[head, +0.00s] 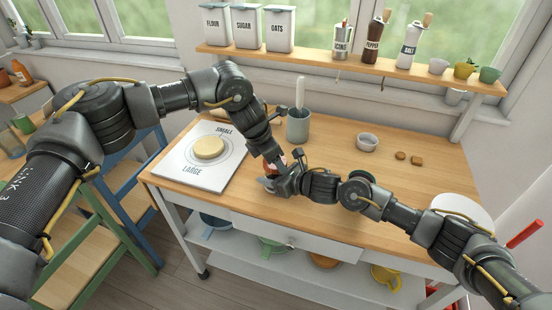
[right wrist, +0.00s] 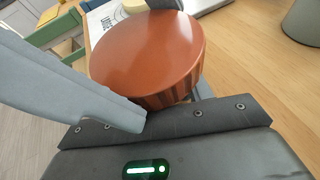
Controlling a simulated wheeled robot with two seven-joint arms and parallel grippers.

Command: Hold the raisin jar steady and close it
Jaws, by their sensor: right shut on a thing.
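An orange-brown lid (right wrist: 150,55) with a smooth flat top and ribbed side fills the middle of the right wrist view. My right gripper (head: 274,182) is shut on it, with one finger along its left side and another at its far edge. In the head view only a small reddish patch (head: 267,164) shows between the grippers. My left gripper (head: 273,154) comes down from above, right beside the right one; its fingers are mostly hidden, so its grip is unclear. The raisin jar's body is hidden by the lid and the grippers, and whether the lid sits on it cannot be told.
A white board (head: 190,174) marked SMALL and LARGE carries a pale round disc (head: 209,148). A grey-green crock (head: 298,127), a small bowl (head: 367,142) and two brown pieces (head: 408,158) stand farther back. A white round thing (head: 462,208) is at the right. The wooden top's middle right is clear.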

